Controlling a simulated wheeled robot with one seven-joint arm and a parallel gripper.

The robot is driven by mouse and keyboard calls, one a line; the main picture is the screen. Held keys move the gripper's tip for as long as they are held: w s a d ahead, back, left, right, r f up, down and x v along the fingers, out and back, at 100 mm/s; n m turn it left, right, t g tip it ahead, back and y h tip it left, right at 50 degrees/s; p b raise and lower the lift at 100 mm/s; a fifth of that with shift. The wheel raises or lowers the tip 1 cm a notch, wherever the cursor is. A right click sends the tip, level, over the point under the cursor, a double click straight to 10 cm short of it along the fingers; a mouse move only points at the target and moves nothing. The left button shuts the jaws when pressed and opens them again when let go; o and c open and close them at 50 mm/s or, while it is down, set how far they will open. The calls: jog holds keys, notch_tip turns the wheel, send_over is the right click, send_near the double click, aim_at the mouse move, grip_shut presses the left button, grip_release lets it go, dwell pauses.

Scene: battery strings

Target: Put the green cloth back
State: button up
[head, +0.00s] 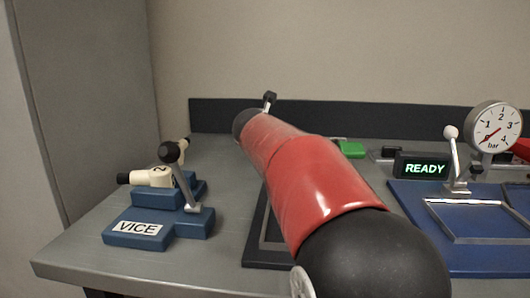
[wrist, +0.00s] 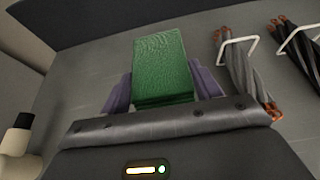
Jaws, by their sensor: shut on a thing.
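The green cloth (wrist: 160,62) is a folded, textured block in the middle of the wrist view. My gripper (wrist: 163,86) is shut on it, with one purple finger at its left side and one at its right. The grey work surface lies beyond and around it; I cannot tell whether the cloth touches that surface. In the head view my red and black arm hides the gripper. A small bright green thing (head: 351,149) shows just right of the arm near the back; I cannot tell whether it is the same cloth.
Dark bundles with brown ends (wrist: 249,75) lie under white wire loops right of the cloth. On the bench (head: 90,235) stand a blue vice (head: 160,222) at left, a READY display (head: 424,168), a pressure gauge (head: 494,127) and a blue tray (head: 412,205) at right.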

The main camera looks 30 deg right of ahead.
jog(key=shift+f, duration=1.15)
jog(key=shift+f+b, duration=0.1)
jog(key=shift+b, duration=0.2)
jog(key=o, duration=1)
jog(key=shift+r, duration=0.2)
jog(key=v, duration=1.2)
jog(key=shift+f, duration=0.15)
